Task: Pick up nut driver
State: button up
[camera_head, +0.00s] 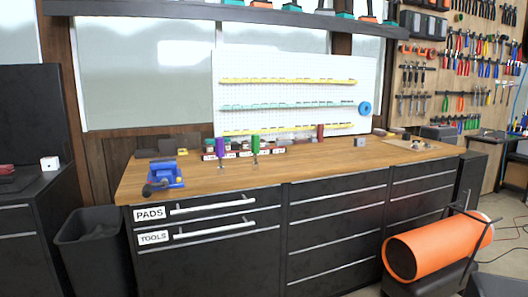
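Two upright tools stand near the front of the wooden workbench (330,168). One has a purple handle (219,148) and the other has a green handle (255,144). Each has a thin shaft pointing down to the bench top. Either could be the nut driver; I cannot tell which at this size. My gripper is not in view.
A blue vise (166,174) sits at the bench's left end. Low bins (272,150) line the back. The bench top's middle right is clear.

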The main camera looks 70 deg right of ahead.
aim_at(219, 141)
jog(key=z, duration=0.85)
jog(key=i, duration=0.95)
